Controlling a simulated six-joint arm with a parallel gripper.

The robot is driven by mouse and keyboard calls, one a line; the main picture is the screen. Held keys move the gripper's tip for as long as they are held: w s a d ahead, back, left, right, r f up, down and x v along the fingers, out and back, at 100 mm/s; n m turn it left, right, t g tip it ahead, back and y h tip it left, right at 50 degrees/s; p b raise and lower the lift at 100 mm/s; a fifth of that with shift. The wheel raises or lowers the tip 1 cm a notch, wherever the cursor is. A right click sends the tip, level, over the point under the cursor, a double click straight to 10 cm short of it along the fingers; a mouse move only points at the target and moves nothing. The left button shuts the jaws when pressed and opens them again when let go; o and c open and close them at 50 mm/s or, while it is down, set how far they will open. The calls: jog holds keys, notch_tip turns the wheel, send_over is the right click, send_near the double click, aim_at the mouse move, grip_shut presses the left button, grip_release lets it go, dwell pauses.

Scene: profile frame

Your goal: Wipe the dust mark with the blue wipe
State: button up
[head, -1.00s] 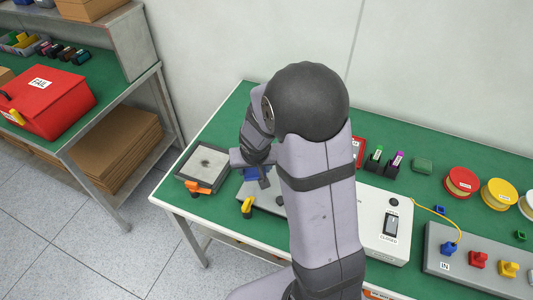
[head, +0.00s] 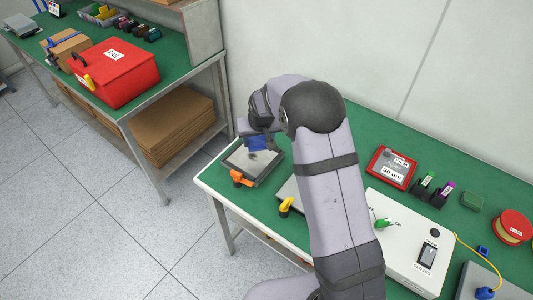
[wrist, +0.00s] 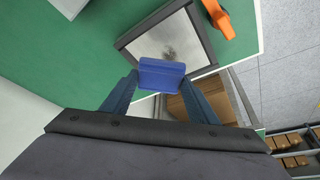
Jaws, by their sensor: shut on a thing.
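My gripper (wrist: 160,92) is shut on the blue wipe (wrist: 161,74), which sits between the two fingertips in the wrist view. The blue wipe also shows in the head view (head: 258,143), under my wrist. The dust mark (wrist: 169,53) is a dark grey smudge on a pale plate in a dark-framed tray (wrist: 133,48). In the wrist view the wipe overlaps the plate's near edge, beside the smudge. I cannot tell whether the wipe touches the plate. In the head view the wipe and wrist are over the tray's far part.
An orange clamp (head: 240,178) is at the tray's front edge. A grey plate with a yellow handle (head: 286,206) lies to the right, partly behind my arm. A white box (head: 405,240) and a red case (head: 391,167) stand farther right. The green table (head: 215,182) ends just left of the tray.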

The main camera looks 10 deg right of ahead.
jog(key=shift+w+a+r+n, duration=0.2)
jog(key=shift+a+r+n, duration=0.05)
jog(key=shift+n, duration=0.25)
jog(key=shift+s+a+n+y, duration=0.15)
jog(key=shift+n+y, duration=0.55)
jog(key=shift+n, duration=0.6)
jog(key=shift+f+g, duration=0.1)
jog(key=shift+g, duration=0.2)
jog(key=shift+f, duration=0.1)
